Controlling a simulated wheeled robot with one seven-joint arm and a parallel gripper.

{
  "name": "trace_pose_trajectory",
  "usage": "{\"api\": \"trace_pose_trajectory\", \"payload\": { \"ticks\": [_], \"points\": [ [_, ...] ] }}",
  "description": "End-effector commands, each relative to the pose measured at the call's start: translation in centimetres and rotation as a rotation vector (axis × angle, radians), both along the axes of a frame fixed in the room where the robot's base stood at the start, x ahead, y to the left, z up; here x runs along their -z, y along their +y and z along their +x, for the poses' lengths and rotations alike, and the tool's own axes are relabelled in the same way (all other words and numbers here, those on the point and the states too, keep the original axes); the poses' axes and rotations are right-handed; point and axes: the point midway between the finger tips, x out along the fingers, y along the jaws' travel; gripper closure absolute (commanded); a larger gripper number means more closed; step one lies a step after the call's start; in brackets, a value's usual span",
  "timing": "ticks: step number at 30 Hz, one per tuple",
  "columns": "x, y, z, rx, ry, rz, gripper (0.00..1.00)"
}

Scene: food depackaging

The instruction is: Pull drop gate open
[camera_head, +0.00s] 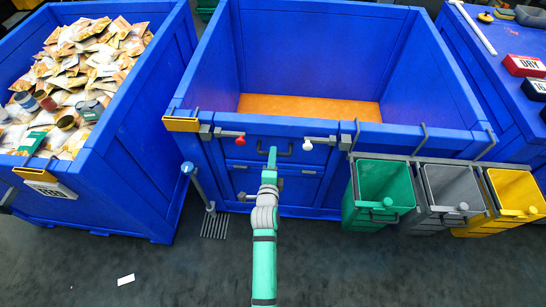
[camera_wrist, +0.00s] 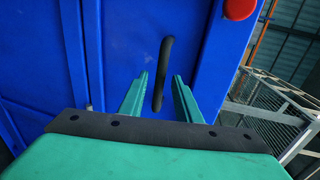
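The drop gate (camera_head: 300,160) is a blue panel in the front wall of the big blue bin, and it is upright. It carries a dark bar handle (camera_head: 286,154), which shows in the wrist view as a dark upright bar (camera_wrist: 165,60). My green gripper (camera_head: 271,152) is in front of the gate at the handle. In the wrist view my gripper (camera_wrist: 160,76) is open, with one finger to each side of the bar in the picture. I see gaps between the bar and both fingers. A red knob (camera_head: 240,141) and a white knob (camera_head: 308,146) sit left and right of the handle.
The big bin's orange floor (camera_head: 310,107) is bare. A blue bin of packets and jars (camera_head: 75,75) stands left. Green (camera_head: 383,180), grey (camera_head: 450,185) and yellow (camera_head: 515,190) buckets hang at the front right. A post (camera_head: 198,187) stands left of the gate. The floor in front is mostly clear.

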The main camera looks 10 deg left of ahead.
Motion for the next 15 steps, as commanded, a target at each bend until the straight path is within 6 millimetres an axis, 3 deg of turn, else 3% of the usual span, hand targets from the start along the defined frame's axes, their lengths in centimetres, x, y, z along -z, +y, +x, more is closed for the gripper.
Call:
{"api": "trace_pose_trajectory", "payload": {
  "ticks": [11,12,15],
  "points": [
    [0.09,0.08,0.63,0.0,0.0,0.0,0.7],
    [0.09,0.07,0.63,0.0,0.0,0.0,0.72],
    [0.09,0.03,0.63,0.001,-0.001,0.0,0.96]
  ]
}}
